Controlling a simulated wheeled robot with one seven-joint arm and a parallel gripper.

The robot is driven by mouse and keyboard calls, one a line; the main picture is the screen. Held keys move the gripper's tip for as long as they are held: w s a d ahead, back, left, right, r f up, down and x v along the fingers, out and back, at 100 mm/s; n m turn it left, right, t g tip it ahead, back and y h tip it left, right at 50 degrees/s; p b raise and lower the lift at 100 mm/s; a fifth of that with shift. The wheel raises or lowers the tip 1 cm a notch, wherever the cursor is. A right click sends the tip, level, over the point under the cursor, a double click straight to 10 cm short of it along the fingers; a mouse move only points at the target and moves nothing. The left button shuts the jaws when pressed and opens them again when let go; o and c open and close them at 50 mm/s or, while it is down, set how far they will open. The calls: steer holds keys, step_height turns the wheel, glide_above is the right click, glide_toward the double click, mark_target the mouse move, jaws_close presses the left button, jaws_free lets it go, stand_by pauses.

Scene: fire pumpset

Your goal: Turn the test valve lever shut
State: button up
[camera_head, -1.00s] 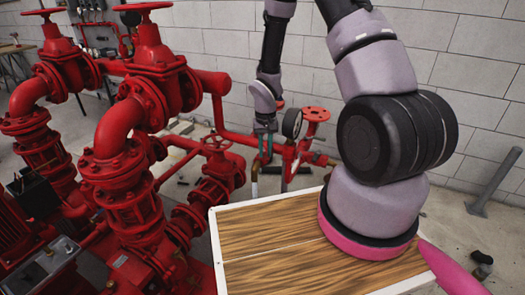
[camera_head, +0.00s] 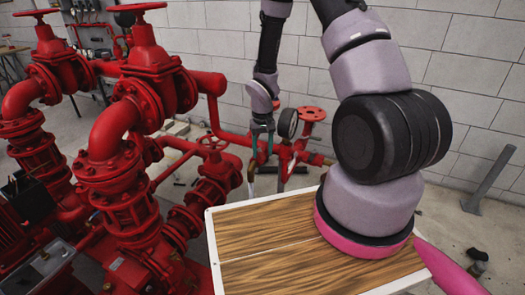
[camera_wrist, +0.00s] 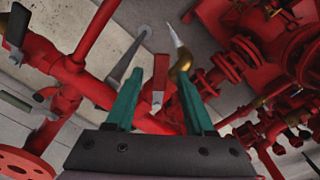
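In the wrist view, a red lever (camera_wrist: 160,76) stands between the two green fingers of my gripper (camera_wrist: 158,88). The gripper is open, with a clear gap beside the lever. A brass outlet (camera_wrist: 180,68) with a pale streak at its end shows close to the right finger. In the head view, my gripper (camera_head: 262,142) points down at the red pipework left of the gauge; the lever cannot be made out there.
A round gauge (camera_head: 287,123) and a red handwheel (camera_head: 312,114) stand just right of the gripper. Large red pump pipes (camera_head: 125,150) fill the left. A wood-topped box (camera_head: 265,235) with a white rim is in front. A block wall (camera_head: 490,60) closes the back.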

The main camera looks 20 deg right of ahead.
mark_target(263, 155)
steer(key=shift+r, duration=0.1)
step_height(263, 155, up, 11)
steer(key=shift+f, duration=0.2)
